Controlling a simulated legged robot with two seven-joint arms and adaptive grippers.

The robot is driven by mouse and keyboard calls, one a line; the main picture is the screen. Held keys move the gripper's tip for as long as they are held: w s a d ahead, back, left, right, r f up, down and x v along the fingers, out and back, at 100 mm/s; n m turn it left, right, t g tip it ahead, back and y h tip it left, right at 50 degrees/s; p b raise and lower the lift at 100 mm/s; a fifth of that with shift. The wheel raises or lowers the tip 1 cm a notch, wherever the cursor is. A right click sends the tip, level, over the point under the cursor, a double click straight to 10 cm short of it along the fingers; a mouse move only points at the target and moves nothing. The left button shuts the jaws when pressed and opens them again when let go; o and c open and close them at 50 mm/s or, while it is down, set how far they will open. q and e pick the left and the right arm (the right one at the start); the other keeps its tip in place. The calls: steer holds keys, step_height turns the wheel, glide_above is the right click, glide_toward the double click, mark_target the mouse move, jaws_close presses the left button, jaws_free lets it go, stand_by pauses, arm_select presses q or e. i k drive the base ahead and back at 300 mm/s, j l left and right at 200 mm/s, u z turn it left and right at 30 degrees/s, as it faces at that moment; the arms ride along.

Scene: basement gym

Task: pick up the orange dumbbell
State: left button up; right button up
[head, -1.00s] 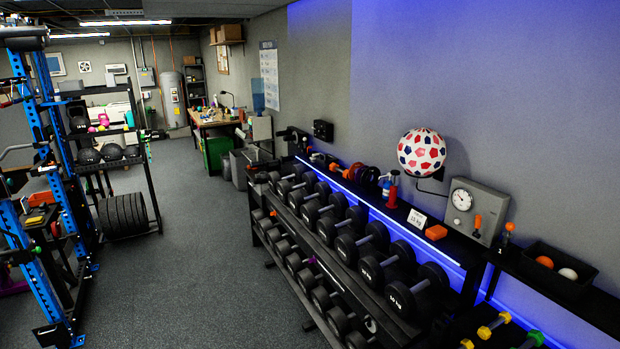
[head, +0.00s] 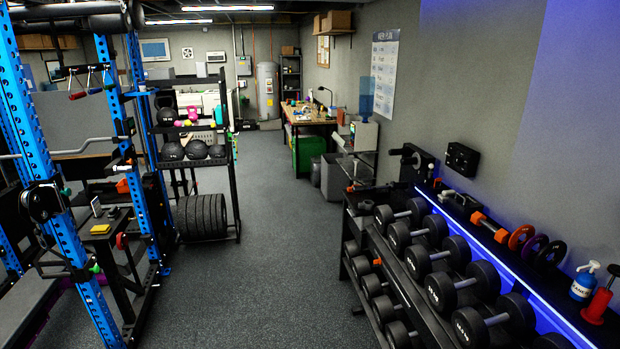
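A small item with two orange ends and a darker middle (head: 489,227), shaped like a dumbbell, lies on the black shelf (head: 462,215) along the right wall. It sits above the dumbbell rack, just left of several upright coloured discs (head: 535,246). A smaller orange spot (head: 377,262) shows among the black dumbbells on the rack's lower tier; I cannot tell what it is. Neither of my grippers is in view.
The rack of black dumbbells (head: 455,287) fills the lower right. A blue power rack (head: 55,170) stands at left, with a ball and plate rack (head: 195,160) behind it. The grey floor (head: 270,260) between them is clear back to the workbench (head: 312,118).

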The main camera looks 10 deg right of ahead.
mark_target(502, 235)
steer(key=i+z, duration=0.4)
steer(key=i+j+z, duration=0.25)
steer(key=i+z, duration=0.15)
steer(key=i+j+z, duration=0.4)
steer(key=i+l, duration=0.05)
